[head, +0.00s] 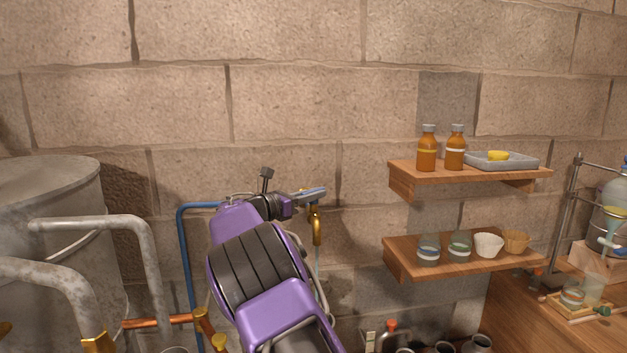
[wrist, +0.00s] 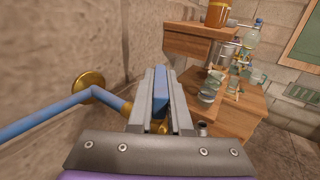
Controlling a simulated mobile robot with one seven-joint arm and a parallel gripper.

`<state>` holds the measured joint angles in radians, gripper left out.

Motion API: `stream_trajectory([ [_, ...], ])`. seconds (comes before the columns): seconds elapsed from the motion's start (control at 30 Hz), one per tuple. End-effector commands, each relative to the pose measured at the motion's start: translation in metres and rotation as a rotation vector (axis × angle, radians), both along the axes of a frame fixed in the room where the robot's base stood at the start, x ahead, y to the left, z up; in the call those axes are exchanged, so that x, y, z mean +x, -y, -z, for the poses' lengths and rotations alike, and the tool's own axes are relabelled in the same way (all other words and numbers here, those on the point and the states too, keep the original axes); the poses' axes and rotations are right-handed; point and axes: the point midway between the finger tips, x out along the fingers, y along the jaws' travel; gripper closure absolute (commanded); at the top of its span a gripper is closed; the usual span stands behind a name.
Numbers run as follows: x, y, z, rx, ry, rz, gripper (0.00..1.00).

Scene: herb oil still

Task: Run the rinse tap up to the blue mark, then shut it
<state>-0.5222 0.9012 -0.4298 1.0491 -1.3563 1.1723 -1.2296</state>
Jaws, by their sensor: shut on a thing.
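The rinse tap has a brass spout (head: 317,226) that curves down in front of the wall. Its blue lever (wrist: 159,92) sits between the two grey fingers of my gripper (wrist: 155,85) in the wrist view. My gripper (head: 308,194) is shut on this lever, at the end of my purple arm. The blue supply pipe (wrist: 45,118) runs to a brass wall flange (wrist: 90,86) and on to the tap. My arm hides much of the tap from the head view. I cannot make out the blue mark or the water level in either view.
A large grey metal vessel (head: 50,220) with thick pipes stands at the left. Two wooden shelves (head: 400,258) with bottles, jars and cups are on the wall to the right. A wooden bench (head: 530,315) with glassware is at the far right.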

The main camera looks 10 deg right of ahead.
Motion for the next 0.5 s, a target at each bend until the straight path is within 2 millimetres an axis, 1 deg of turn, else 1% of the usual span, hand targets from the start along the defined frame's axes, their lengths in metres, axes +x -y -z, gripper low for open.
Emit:
stream_trajectory([
  [0.03,0.0018,-0.0003,-0.0091,-0.006,0.004,0.026,1.00],
  [0.2,0.0019,0.0006,-0.0043,-0.008,0.010,0.117,1.00],
  [0.5,-0.0001,-0.0001,-0.0035,-0.003,0.006,0.190,1.00],
])
